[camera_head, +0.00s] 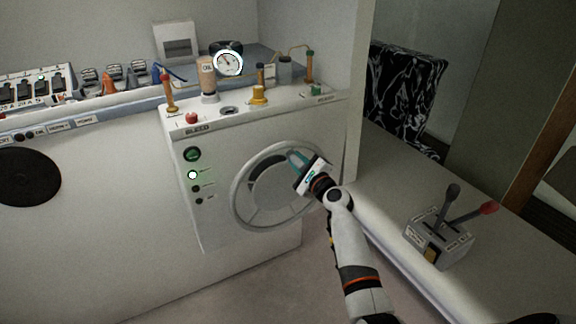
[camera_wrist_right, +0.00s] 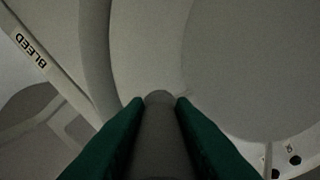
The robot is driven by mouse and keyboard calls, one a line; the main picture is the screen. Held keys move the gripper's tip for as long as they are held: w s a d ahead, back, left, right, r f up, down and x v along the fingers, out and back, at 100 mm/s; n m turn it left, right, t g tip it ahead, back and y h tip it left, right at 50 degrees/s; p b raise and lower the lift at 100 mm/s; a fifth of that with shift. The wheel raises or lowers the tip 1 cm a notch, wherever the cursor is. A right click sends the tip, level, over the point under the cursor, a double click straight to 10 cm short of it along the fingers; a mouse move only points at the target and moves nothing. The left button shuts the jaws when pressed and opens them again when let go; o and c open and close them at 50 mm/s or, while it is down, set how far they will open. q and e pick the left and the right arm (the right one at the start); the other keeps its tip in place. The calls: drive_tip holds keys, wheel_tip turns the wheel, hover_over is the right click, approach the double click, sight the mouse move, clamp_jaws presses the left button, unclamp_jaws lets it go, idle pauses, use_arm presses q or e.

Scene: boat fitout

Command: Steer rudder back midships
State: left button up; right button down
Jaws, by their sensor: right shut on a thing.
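The grey steering wheel (camera_head: 236,192) is mounted on the front face of the white console (camera_head: 215,220) in the head view. It has a round rim and several broad spokes. My right gripper (camera_head: 294,158) reaches in from the lower right and is at the upper right part of the wheel. In the right wrist view its green fingers (camera_wrist_right: 160,108) are shut on a grey rounded bar of the wheel; I cannot tell whether this is rim, spoke or knob. A round white gauge (camera_head: 228,62) with a dark needle stands behind the console top; its reading is too small. My left gripper is not in view.
A green button (camera_head: 192,154) and a lit lamp (camera_head: 192,175) sit left of the wheel. Levers, a red knob (camera_head: 191,118) and a bottle (camera_head: 208,80) crowd the console top. A two-lever throttle box (camera_head: 438,238) stands on the right bench. The floor below the wheel is clear.

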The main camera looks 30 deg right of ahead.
drive_tip(key=d+f+m+b, duration=0.2)
drive_tip(key=d+f+m, duration=0.3)
drive_tip(key=d+m, duration=0.1)
drive_tip(key=shift+d+m, duration=0.35)
drive_tip(key=shift+m, duration=0.55)
drive_tip(key=shift+w, duration=0.1)
drive_tip(key=c, duration=1.5)
unclamp_jaws()
drive_tip(key=s, duration=1.2)
drive_tip(key=shift+d+p, duration=0.2)
drive_tip(key=shift+p, duration=0.25)
